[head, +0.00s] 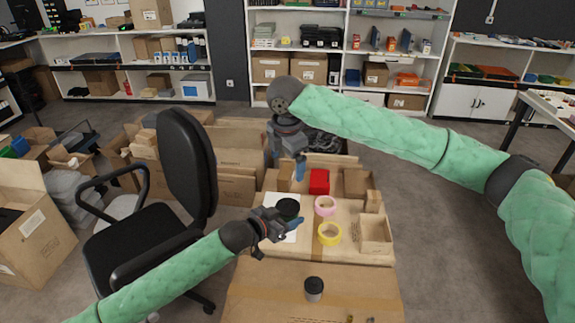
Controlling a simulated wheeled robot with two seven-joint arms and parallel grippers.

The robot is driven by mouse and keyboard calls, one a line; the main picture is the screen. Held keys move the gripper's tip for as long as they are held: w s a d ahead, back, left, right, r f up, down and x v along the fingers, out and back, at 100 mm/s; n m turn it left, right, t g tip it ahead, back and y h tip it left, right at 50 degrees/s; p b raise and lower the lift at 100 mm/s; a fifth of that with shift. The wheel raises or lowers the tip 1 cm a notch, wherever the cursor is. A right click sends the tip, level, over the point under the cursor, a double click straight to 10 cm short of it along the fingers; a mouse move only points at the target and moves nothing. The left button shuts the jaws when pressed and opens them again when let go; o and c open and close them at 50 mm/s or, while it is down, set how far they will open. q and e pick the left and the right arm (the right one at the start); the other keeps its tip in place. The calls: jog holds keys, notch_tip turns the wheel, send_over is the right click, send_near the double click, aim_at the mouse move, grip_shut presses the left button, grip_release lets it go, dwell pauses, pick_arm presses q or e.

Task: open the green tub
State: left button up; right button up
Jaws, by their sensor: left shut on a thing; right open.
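The green tub (288,207) looks very dark, with a round top, and stands upright on a white sheet on the cardboard surface. My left gripper (291,224) comes in from the left at the tub's near side and is shut on it; the fingers partly hide its lower part. My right gripper (300,172) hangs with blue fingers pointing down, open and empty, behind and above the tub. The tub's top looks closed, though it is too small to tell a lid from the body.
A pink roll (325,206), a yellow roll (329,234) and a red box (319,181) stand right of the tub. An open cardboard box (375,233) is at the right edge. A grey can with a black top (314,288) stands nearer. An office chair (185,165) is at left.

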aim_at(288, 199)
jog(key=f+n, duration=0.2)
jog(key=f, duration=0.2)
jog(key=s+f+n+g, duration=0.1)
jog(key=f+n, duration=0.1)
jog(key=f, duration=0.2)
jog(key=s+f+n, duration=0.1)
jog(key=f+n, duration=0.1)
jog(key=f, duration=0.2)
jog(key=shift+d+f+g, duration=0.1)
jog(key=shift+d+g, duration=0.05)
jog(key=shift+g, duration=0.15)
dwell(0.3)
jog(key=c, duration=1.2)
jog(key=shift+r, duration=0.7)
jog(key=shift+r, duration=0.35)
